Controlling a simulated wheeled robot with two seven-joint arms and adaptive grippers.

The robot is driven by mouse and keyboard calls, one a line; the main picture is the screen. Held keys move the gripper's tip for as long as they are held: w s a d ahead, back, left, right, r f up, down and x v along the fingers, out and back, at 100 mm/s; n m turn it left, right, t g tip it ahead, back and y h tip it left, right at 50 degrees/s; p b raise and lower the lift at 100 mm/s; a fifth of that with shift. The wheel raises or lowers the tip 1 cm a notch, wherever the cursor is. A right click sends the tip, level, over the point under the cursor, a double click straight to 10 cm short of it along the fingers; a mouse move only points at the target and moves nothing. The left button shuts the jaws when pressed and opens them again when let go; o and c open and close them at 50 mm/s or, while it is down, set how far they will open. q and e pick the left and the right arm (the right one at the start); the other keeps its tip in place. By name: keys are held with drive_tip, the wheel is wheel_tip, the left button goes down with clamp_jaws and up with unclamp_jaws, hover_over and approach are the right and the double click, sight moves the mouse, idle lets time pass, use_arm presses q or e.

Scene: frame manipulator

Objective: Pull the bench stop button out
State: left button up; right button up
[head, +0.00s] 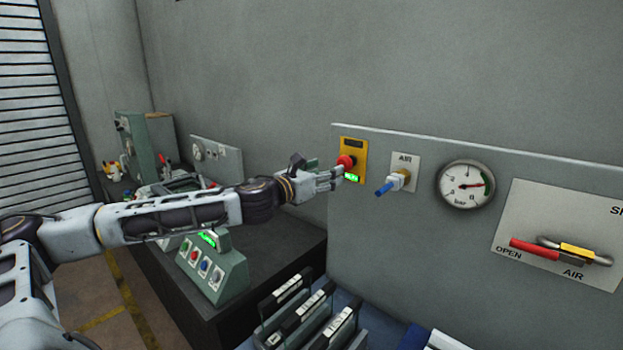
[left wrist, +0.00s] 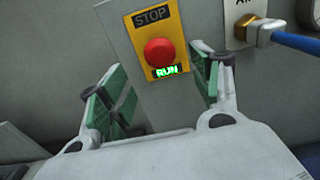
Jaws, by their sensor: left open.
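The stop button (head: 346,161) is a red mushroom head on a yellow plate on the grey panel. In the left wrist view the red button (left wrist: 160,52) sits under a "STOP" label, with a lit green "RUN" display (left wrist: 167,72) just below it. My left gripper (head: 338,175) is at the panel, in front of the button's lower left. In the left wrist view my left gripper (left wrist: 158,92) is open, its green-padded fingers spread wide to either side below the button, with nothing between them. Whether a finger touches the plate I cannot tell. My right gripper is not in view.
A blue-handled air valve (head: 392,184) sticks out just right of the button. Further right are a pressure gauge (head: 466,186) and a red-handled lever (head: 534,249). Below are black file holders (head: 298,312) and a green button box (head: 213,268) on a dark bench.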

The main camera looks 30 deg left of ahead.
use_arm(q)
drive_tip(key=shift+s+a, duration=0.2)
drive_tip(key=shift+s, duration=0.75)
drive_tip(key=s, duration=0.2)
drive_tip(key=shift+s+a, duration=0.15)
drive_tip(key=shift+s, duration=0.25)
drive_tip(key=shift+s, duration=0.1)
idle(0.4)
